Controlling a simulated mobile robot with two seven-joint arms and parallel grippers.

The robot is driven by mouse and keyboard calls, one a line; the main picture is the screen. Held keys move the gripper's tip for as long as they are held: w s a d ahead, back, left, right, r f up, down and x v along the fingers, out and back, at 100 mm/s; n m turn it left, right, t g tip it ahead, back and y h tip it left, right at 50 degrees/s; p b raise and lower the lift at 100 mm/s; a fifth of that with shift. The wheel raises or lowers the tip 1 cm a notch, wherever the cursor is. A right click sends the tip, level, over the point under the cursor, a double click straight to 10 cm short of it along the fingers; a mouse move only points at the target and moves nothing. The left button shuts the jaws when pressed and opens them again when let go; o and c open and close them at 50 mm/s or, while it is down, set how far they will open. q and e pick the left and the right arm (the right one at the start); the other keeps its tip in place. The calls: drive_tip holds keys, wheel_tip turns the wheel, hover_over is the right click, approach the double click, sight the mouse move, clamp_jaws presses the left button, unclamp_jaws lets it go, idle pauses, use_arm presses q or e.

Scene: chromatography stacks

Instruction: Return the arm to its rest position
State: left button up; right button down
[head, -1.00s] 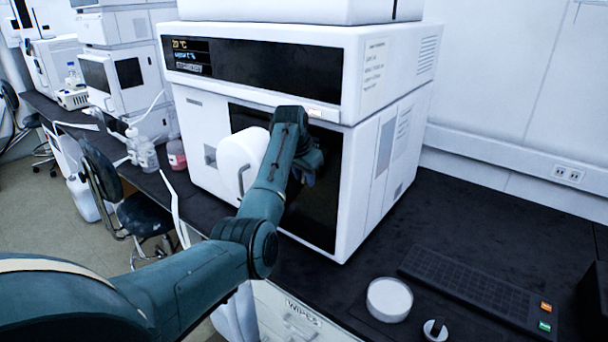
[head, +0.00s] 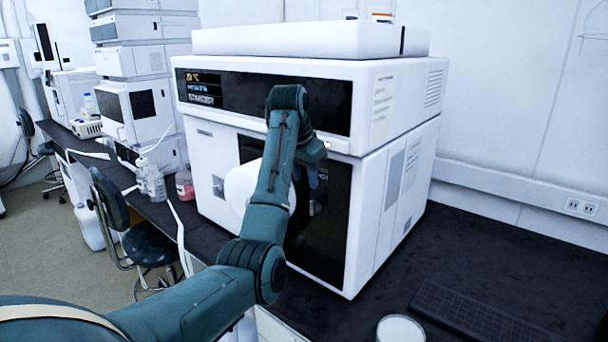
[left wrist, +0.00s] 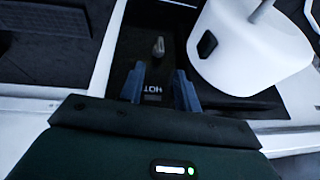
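My left arm (head: 268,205) is dark teal and reaches in from the left, raised in front of the white instrument (head: 395,130). Its wrist covers part of the black display strip. My left gripper (head: 315,180) points down before the dark front panel and is partly hidden by the wrist. In the left wrist view its two blue fingers (left wrist: 160,88) stand apart, with nothing between them. Beyond them are a "HOT" label (left wrist: 153,97) and a small grey object (left wrist: 158,46). My right gripper is not in view.
A white rounded part with a handle (left wrist: 245,45) is close to the right of the fingers. A white round dish (head: 400,330) and a dark keyboard-like panel (head: 480,318) lie on the black bench (head: 490,255). A stool (head: 150,243) and bottles (head: 152,180) are at left.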

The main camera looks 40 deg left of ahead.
use_arm(q)
drive_tip(key=shift+s+r, duration=0.2)
drive_tip(key=shift+r, duration=0.35)
drive_tip(key=s+d+f+m+t+y, duration=0.1)
drive_tip(key=s+d+f, duration=0.15)
drive_tip(key=f, duration=0.75)
drive_tip(key=s+d+f+t, duration=0.1)
drive_tip(key=s+d+f, duration=0.15)
drive_tip(key=f, duration=0.75)
drive_tip(key=s+d+f+m+t+y, duration=0.1)
drive_tip(key=d+f, duration=0.2)
drive_tip(key=f, duration=0.7)
drive_tip(key=s+d+f+t+h, duration=0.1)
drive_tip(key=s+d+f+h, duration=0.1)
drive_tip(key=s+d+f, duration=0.75)
drive_tip(key=s+d+h, duration=0.2)
drive_tip(key=s+d, duration=0.1)
drive_tip(key=s, duration=0.5)
drive_tip(key=s+d+t+h, duration=0.1)
drive_tip(key=s+d, duration=0.3)
drive_tip(key=s, duration=0.4)
drive_tip(key=shift+d+r+n+t+h, duration=0.25)
drive_tip(key=shift+r+n+t+h, duration=0.05)
drive_tip(key=shift+r+h, duration=0.1)
